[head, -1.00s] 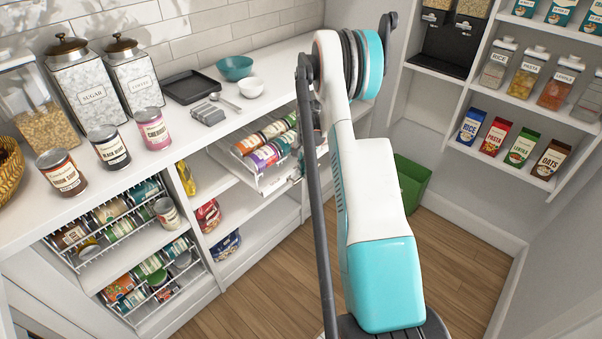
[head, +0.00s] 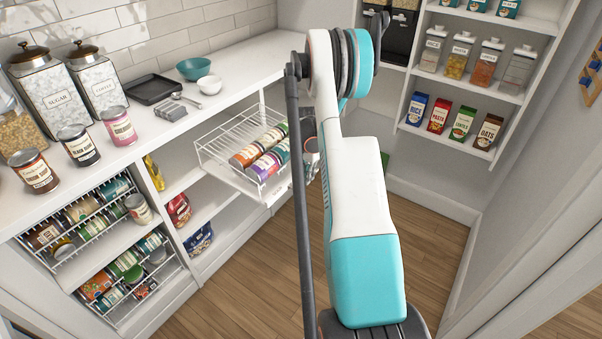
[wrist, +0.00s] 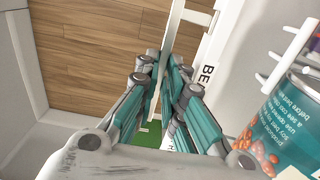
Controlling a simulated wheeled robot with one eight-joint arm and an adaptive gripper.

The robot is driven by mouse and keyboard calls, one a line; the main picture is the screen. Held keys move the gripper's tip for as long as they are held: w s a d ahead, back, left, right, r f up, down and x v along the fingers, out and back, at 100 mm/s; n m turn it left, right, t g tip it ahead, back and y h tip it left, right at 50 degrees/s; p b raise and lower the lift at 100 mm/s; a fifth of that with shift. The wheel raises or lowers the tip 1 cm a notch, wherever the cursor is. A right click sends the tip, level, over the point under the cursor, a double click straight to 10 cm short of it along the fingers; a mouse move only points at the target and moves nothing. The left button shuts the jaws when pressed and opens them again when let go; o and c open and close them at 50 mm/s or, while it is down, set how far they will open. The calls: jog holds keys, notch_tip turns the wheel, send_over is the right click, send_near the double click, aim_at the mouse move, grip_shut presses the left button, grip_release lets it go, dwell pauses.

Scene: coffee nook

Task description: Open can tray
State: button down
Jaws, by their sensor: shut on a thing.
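The can tray (head: 222,146) is a white wire rack on the middle shelf of the counter unit, pulled well out of its bay. Several cans (head: 262,165) lie on their sides at its front, and its back part is bare wire. In the wrist view, my gripper (wrist: 164,68) is shut on a thin white bar (wrist: 176,30) at the tray's front. A white front strip with the letters "BE" (wrist: 207,72) and a teal can (wrist: 290,125) show beside it. In the head view my arm hides the gripper and the tray's right front end.
Two more wire racks of cans (head: 85,228) sit in the left bay. Canisters, cans, a dark tray (head: 153,89) and bowls stand on the counter (head: 235,90). Shelves (head: 462,150) with boxes and jars line the right wall. The wooden floor (head: 250,290) before the unit is clear.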

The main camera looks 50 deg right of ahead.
jog(key=shift+s, duration=0.15)
jog(key=c, duration=2)
grip_release()
jog(key=shift+o, duration=0.2)
jog(key=shift+r, duration=0.15)
notch_tip(320, 180, up, 12)
